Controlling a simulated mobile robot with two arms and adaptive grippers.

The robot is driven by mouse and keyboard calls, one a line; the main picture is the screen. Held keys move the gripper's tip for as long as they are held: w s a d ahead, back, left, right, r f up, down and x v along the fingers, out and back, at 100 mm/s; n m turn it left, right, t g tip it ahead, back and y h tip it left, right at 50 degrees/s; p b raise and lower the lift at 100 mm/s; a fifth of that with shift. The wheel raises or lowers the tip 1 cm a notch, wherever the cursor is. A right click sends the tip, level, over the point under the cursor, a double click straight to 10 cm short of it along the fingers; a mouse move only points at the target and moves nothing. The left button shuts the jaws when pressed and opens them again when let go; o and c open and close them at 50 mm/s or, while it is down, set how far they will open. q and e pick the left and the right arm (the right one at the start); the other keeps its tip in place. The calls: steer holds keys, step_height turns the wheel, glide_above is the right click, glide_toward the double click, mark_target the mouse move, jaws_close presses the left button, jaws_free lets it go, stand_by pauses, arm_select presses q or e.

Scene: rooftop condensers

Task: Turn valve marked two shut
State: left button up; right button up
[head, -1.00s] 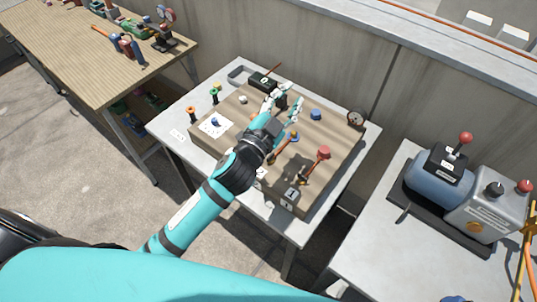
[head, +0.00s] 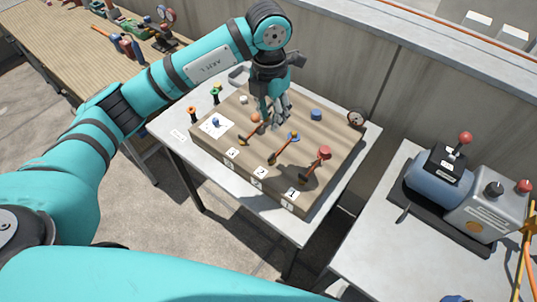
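A wooden valve board (head: 328,178) lies on a grey table. Three levers stand along it, each with a small number card at its front. The middle lever (head: 282,149), orange with a blue-orange top, lines up with the card that seems to read 2 (head: 260,172). The red-topped lever (head: 315,165) is to its right, by card 1 (head: 291,194). An orange-topped lever (head: 249,131) is to its left. My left gripper (head: 275,117) points down over the back of the board, behind the middle lever. Its fingers look apart and empty. My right gripper is out of view.
A blue knob (head: 316,114) and a round gauge (head: 356,118) sit right of the gripper. Orange and green knobbed pieces stand at the board's left. A wooden workbench (head: 62,58) is at the left. A table with a blue-grey machine (head: 438,175) is at the right.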

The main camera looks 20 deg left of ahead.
arm_select(q)
steer(key=p, duration=0.5)
glide_toward(269, 158)
step_height(269, 158, down, 8)
steer(key=shift+d+f, duration=0.1)
steer(key=shift+f, duration=0.35)
steer(key=shift+c, duration=0.2)
jaws_close()
